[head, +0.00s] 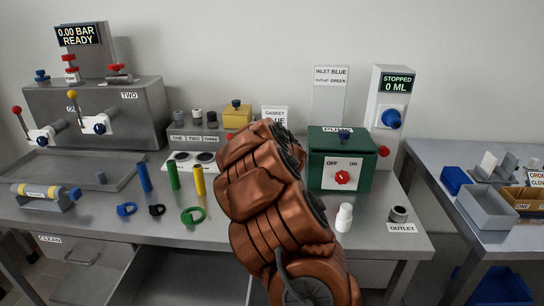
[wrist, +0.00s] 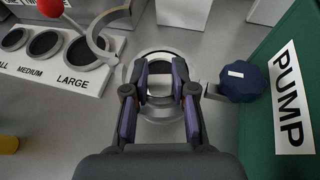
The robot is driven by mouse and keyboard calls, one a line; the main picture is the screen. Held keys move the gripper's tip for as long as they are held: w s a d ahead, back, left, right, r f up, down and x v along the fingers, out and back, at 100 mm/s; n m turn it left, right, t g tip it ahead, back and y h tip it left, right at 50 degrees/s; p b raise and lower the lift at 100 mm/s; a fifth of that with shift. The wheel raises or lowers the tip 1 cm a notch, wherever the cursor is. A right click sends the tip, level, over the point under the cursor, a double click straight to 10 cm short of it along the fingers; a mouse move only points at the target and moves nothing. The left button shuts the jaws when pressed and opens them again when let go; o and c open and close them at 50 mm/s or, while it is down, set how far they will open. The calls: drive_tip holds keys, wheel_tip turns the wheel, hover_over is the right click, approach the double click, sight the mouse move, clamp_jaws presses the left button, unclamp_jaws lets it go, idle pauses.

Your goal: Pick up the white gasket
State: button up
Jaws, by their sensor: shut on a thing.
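My gripper (wrist: 160,82) shows in the wrist view, pointing down at the grey bench. I cannot tell whether the ring touches the surface below. In the head view my copper-coloured arm hides the gripper and the gasket.
The green pump box (head: 325,158) stands close on the right, with a dark blue knob (wrist: 243,81) towards my gripper. The sizing plate (wrist: 85,77) is at the left. Blue, black and green rings (head: 192,216) lie on the front bench. A white bottle (head: 344,217) stands right.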

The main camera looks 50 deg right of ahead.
drive_tip(key=shift+r, duration=0.5)
wheel_tip(320, 180, up, 3)
drive_tip(key=shift+f, duration=0.1)
drive_tip(key=s+a+r+b, duration=0.1)
drive_tip(key=s+a+b, duration=0.2)
drive_tip(key=a, duration=1.2)
drive_tip(key=shift+s+a, duration=0.25)
drive_tip(key=shift+s, duration=0.35)
